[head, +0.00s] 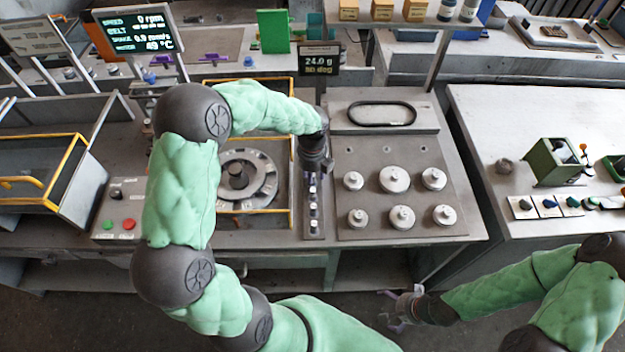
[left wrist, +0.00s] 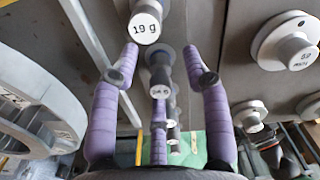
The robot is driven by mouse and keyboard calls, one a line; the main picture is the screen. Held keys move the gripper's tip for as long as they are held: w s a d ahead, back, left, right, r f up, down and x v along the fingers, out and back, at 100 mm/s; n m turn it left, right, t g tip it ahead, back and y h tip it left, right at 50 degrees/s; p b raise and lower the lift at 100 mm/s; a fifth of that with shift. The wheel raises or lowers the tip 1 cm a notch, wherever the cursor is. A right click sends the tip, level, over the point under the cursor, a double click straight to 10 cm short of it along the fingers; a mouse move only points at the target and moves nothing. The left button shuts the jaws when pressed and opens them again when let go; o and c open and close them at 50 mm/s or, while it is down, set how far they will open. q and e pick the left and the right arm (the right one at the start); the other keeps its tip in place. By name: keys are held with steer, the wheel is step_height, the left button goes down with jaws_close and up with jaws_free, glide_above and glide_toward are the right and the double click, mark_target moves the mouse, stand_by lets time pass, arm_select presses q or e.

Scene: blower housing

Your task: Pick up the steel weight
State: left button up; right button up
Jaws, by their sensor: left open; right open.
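Several small steel weights (head: 313,209) stand in a row on a narrow strip. In the left wrist view one weight with a white top (left wrist: 146,26), its label reading like "19 g" or "10 g", is beyond my fingertips. Another small weight (left wrist: 160,82) is between the fingers. My left gripper (left wrist: 160,58) is open around that row, touching nothing that I can make out. In the head view its fingers are mostly hidden by my wrist. My right gripper (head: 402,306) is open and empty in front of the bench. Which weight is meant, I cannot tell.
Larger round weights (head: 395,180) stand on a grey plate right of the strip. A dial wheel (head: 247,178) in a yellow frame is close on the left. A display (head: 319,60) reading 24.0 g stands behind. The right bench (head: 490,130) has free room.

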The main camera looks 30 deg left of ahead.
arm_select(q)
jaws_close()
steer(key=shift+r, duration=0.15)
steer(key=shift+r+p, duration=0.3)
steer(key=shift+r, duration=0.35)
steer(key=shift+s+r+p, duration=0.25)
steer(key=shift+r+p, duration=0.15)
steer(key=shift+r, duration=0.85)
steer(key=s+d+r+p, duration=0.1)
steer(key=s+r+p, duration=0.6)
steer(key=s+r, duration=0.6)
steer(key=shift+s+d+r, duration=0.25)
steer(key=shift+d+r, duration=0.1)
steer(key=shift+r, duration=0.15)
steer(key=shift+a, duration=0.1)
